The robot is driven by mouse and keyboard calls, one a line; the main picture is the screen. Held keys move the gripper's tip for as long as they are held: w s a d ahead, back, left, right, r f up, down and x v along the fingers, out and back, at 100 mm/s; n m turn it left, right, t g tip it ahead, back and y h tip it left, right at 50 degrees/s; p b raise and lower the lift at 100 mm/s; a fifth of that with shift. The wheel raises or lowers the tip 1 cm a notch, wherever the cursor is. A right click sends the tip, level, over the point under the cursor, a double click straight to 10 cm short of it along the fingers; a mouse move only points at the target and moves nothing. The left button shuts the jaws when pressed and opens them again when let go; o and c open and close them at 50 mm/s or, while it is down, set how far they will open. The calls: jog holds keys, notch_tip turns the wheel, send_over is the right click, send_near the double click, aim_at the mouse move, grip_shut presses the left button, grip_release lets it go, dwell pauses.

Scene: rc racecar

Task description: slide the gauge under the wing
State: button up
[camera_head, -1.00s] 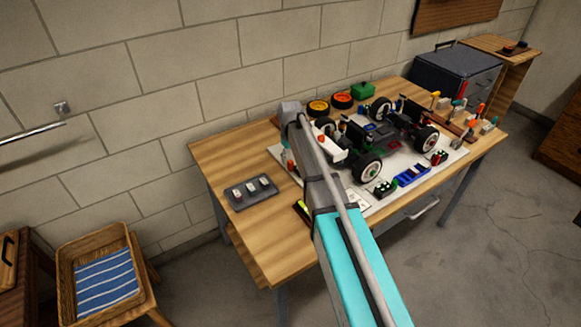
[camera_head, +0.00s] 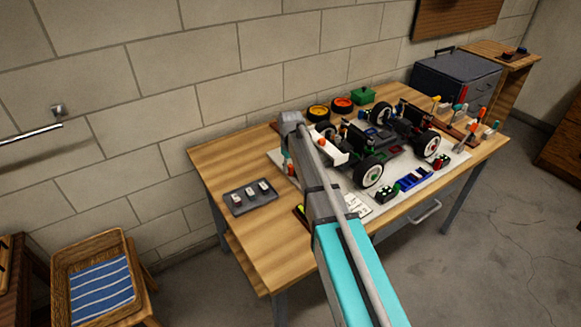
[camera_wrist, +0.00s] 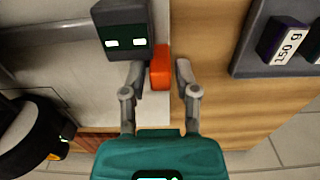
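The gauge (camera_wrist: 122,28) appears to be the dark block with two lit windows at the top of the wrist view, with an orange-red grip (camera_wrist: 160,67) beside it. My gripper (camera_wrist: 163,68) has its fingers apart, one on each side of the orange grip. A gap shows at the right finger; contact at the left finger is unclear. In the head view the orange grip (camera_head: 291,168) shows low beside the arm's end, near the mat's left edge. The white wing (camera_head: 334,152) on the race car (camera_head: 385,140) is to its right, partly behind my arm.
A grey tray (camera_head: 237,206) of small weights lies left on the workbench (camera_head: 262,240); its edge shows at right in the wrist view. A car wheel (camera_wrist: 28,135) is at the lower left there. Tool racks and a blue bin (camera_head: 413,181) stand around the pale mat.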

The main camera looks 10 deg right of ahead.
grip_shut()
jog(key=shift+w+d, duration=0.4)
jog(key=shift+d, duration=0.4)
jog(key=shift+w+d, duration=0.4)
jog(key=shift+d, duration=0.35)
jog(key=shift+o, duration=2.3)
grip_release()
jog(key=shift+a, duration=0.1)
